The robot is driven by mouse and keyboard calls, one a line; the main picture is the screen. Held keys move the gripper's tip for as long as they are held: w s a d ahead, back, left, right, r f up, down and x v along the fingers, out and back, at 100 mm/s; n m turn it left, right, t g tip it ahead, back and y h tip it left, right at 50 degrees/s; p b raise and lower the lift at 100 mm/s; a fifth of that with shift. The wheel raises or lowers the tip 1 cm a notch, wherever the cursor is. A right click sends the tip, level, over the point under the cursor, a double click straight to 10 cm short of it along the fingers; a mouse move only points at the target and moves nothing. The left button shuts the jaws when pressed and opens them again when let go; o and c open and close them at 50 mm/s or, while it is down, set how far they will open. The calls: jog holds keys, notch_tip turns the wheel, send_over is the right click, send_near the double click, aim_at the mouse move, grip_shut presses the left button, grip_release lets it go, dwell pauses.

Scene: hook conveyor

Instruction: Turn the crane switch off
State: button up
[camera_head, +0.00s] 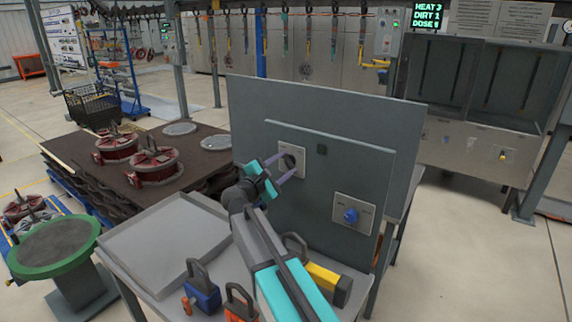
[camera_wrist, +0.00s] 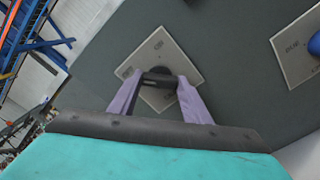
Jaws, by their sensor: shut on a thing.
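A grey upright panel (camera_head: 325,190) carries two pale switch plates. The left plate (camera_head: 298,150) has a dark knob (camera_wrist: 157,77), and the right plate (camera_head: 353,204) has a blue knob (camera_head: 351,215). The plates' lettering is too small to read. My gripper (camera_head: 284,168) reaches the left plate. In the wrist view my gripper (camera_wrist: 157,84) has its two pale purple fingers shut on the dark knob, one on each side. The plate (camera_wrist: 160,52) appears tilted in that view. The blue knob (camera_wrist: 315,44) is partly cut off at the right edge, apart from my gripper.
A grey tray (camera_head: 165,245) lies on the table left of my arm. A blue padlock (camera_head: 202,291), an orange-red one (camera_head: 240,303) and a yellow one (camera_head: 324,281) stand near my arm. Red round parts (camera_head: 153,165) lie on the dark table behind.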

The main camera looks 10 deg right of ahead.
jog(key=shift+f, duration=0.1)
dwell(0.3)
jog(key=o, duration=1)
jog(key=shift+o, duration=0.2)
jog(key=shift+a, duration=0.1)
jog(key=b+v, duration=0.3)
jog(key=v, duration=1.1)
jog(key=shift+b, duration=0.4)
